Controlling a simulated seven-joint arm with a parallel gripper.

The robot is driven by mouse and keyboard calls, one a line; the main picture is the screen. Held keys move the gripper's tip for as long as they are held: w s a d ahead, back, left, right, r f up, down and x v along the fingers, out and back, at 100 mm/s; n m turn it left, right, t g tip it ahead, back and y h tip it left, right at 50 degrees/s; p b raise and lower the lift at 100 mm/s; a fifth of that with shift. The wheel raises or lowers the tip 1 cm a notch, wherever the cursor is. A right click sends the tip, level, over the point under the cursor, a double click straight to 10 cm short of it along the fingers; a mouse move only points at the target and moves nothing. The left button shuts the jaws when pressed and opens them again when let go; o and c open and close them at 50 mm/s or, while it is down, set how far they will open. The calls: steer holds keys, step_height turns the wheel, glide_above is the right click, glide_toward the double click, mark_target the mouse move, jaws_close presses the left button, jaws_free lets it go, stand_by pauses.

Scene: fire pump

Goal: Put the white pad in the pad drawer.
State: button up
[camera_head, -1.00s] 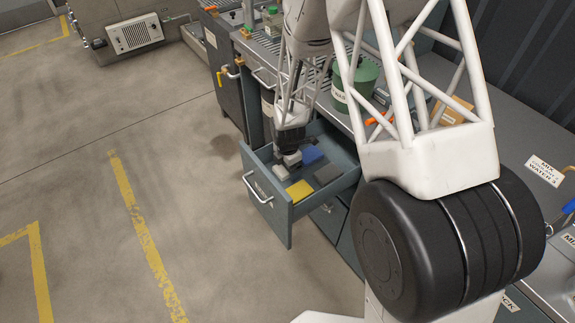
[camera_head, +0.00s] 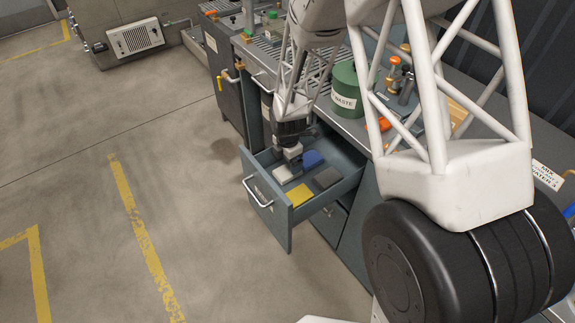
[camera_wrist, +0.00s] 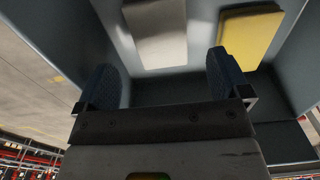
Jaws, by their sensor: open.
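The white pad (camera_head: 286,174) lies flat inside the open drawer (camera_head: 262,194), near its left side. It also shows in the wrist view (camera_wrist: 156,32), beyond my fingertips and apart from them. My gripper (camera_head: 294,158) is over the drawer, just above and behind the white pad. In the wrist view its two dark fingers (camera_wrist: 164,78) are spread wide with nothing between them. The drawer's front label is too small to read.
A green waste can (camera_head: 345,90) stands on the bench above. The floor left of the drawer is clear.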

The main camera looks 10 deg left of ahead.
mark_target(289, 171)
step_height(289, 171, up, 7)
stand_by(0.5)
stand_by(0.4)
stand_by(0.4)
steer(key=s+d+r+m+t, duration=0.1)
steer(key=s+d+r+m, duration=0.5)
steer(key=d+r, duration=0.4)
steer(key=s+d+r+m, duration=0.4)
steer(key=d+r+m, duration=0.35)
steer(key=r, duration=0.45)
steer(key=s+d+r+m, duration=0.3)
steer(key=s+d+m, duration=0.1)
steer(key=s, duration=0.3)
steer(key=s+d+r+m+t, duration=0.1)
steer(key=s+d+r+m, duration=0.2)
steer(key=s, duration=0.4)
steer(key=s+d+r+m, duration=0.3)
steer(key=s+d+m, duration=0.2)
steer(key=s+m, duration=0.1)
steer(key=shift+s+d+m+t, duration=0.3)
steer(key=shift+s+d+m, duration=0.05)
steer(key=shift+s, duration=0.35)
